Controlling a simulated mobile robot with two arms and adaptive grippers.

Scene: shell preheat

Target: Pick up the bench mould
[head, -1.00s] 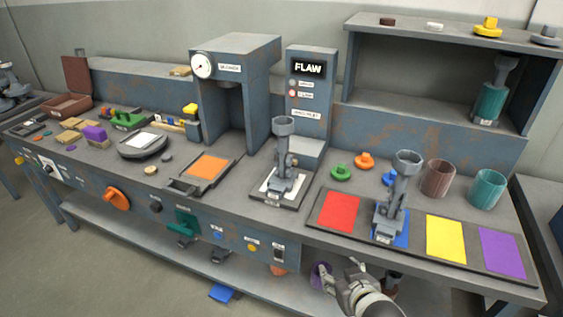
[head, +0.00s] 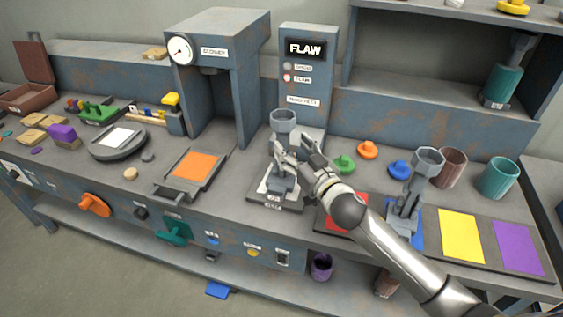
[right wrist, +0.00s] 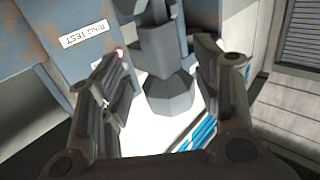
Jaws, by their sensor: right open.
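A grey mould with a cup-shaped top (head: 283,121) stands upright on the white-topped plate (head: 261,203) in front of the FLAW tester. My right gripper (head: 294,148) is at this mould, open, partly hiding its middle. In the right wrist view the mould's stem and faceted foot (right wrist: 170,95) show between the two spread fingers (right wrist: 163,85), with visible gaps on both sides. A second, similar grey mould (head: 407,205) stands upright on the blue square. The pictures do not show which is called the bench mould. My left gripper is not in view.
The FLAW tester (head: 308,75) stands close behind the gripper, with the press (head: 218,50) to its left. Green, orange and blue knobbed pieces (head: 368,150) and two cups (head: 497,178) lie to the right. My right arm passes over the red square (head: 333,222).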

